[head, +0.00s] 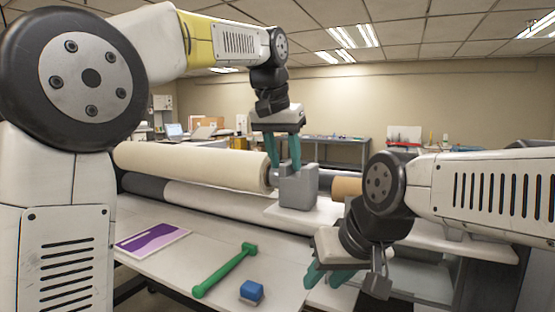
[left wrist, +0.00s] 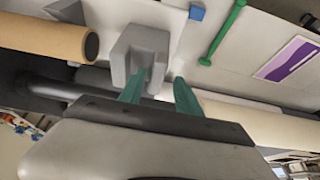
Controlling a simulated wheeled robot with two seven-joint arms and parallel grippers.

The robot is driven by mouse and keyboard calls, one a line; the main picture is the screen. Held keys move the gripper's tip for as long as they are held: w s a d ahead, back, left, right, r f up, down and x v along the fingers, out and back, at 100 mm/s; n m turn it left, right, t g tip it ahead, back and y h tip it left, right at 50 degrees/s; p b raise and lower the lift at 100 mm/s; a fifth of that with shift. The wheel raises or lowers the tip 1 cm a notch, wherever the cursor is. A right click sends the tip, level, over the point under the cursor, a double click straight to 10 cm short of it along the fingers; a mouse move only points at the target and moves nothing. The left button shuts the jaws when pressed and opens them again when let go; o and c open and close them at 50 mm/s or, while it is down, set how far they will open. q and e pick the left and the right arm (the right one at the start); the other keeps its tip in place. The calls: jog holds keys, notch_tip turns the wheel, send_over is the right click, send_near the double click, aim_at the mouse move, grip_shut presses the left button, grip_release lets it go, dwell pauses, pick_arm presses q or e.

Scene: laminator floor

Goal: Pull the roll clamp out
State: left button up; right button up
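A grey block-shaped piece, which I take to be the roll clamp (head: 298,190), stands at the right end of the cream roll (head: 190,163). It also shows in the left wrist view (left wrist: 145,45). My left gripper (head: 284,152) points down from above at the clamp's left side. Its teal fingers are apart; in the left wrist view (left wrist: 161,90) one finger overlaps the clamp and the other is beside it. I cannot tell whether either touches it. My right gripper (head: 328,276) is low at the front right, fingers apart and empty, away from the clamp.
A green bar-shaped tool (head: 224,271), a blue block (head: 252,291) and a purple-and-white sheet (head: 152,240) lie on the pale table (head: 190,265). A white roll (head: 225,203) lies below the cream one. A brown roll (head: 346,188) is right of the clamp.

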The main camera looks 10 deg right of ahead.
pick_arm(q)
jog(key=v, duration=0.7)
jog(key=shift+r, duration=0.4)
jog(key=shift+a, duration=0.15)
jog(key=s+a+f+n, duration=0.2)
jog(key=a+f, duration=0.3)
jog(key=a, duration=0.5)
jog(key=s+a+f+n+t, duration=0.1)
jog(key=s+a+f+n, duration=0.1)
jog(key=s+a+f, duration=0.4)
jog(key=s+a+f+n+t, duration=0.1)
jog(key=s+a+f, duration=0.5)
jog(key=f, duration=0.8)
jog(key=s+n, duration=0.1)
jog(key=s, duration=0.2)
jog(key=shift+s, duration=0.3)
